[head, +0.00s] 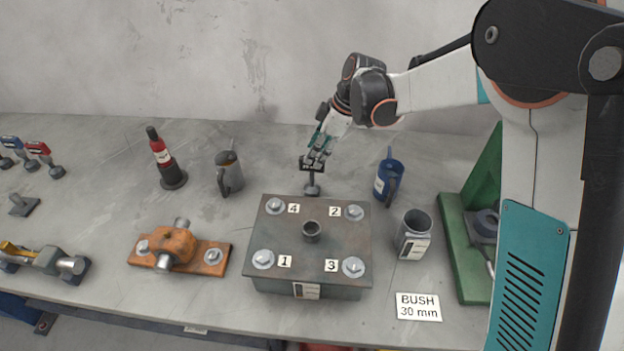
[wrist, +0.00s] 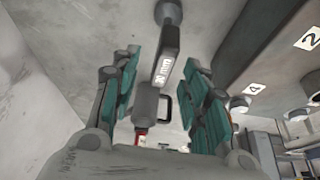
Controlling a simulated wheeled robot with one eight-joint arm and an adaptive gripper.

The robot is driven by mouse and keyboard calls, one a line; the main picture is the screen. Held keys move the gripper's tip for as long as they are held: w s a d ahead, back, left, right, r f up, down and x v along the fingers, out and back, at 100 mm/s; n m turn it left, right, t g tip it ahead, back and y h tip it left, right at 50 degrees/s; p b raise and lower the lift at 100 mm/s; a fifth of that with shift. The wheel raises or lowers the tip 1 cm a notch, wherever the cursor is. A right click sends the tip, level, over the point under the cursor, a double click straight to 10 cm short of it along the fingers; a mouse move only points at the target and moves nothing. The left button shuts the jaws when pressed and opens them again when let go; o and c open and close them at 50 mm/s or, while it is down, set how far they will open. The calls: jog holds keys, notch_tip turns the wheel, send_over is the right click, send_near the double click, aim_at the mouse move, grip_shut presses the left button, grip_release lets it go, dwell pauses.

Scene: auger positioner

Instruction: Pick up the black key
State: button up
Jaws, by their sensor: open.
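The black key (head: 311,165) stands upright on the table behind the grey box, its dark handle above a round grey foot. In the wrist view the black key (wrist: 166,62) shows its handle with a white "30 mm" mark, and its foot is at the top edge. My gripper (head: 320,154) is right at the handle, reaching down from the upper right. In the wrist view my gripper (wrist: 160,85) is open, with teal pads on either side of the handle. I cannot tell whether the pads touch it.
The grey box (head: 335,224) with numbered bolts lies just in front of the key. A grey jug (head: 230,176) stands left and a blue jug (head: 391,182) right. A green stand (head: 462,238) is at right.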

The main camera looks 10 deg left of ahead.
aim_at(312, 177)
jog(key=b+x, duration=0.1)
jog(key=x, duration=0.4)
jog(key=shift+s+d+f, duration=0.1)
jog(key=shift+s+d, duration=0.05)
jog(key=shift+d, duration=0.05)
grip_shut()
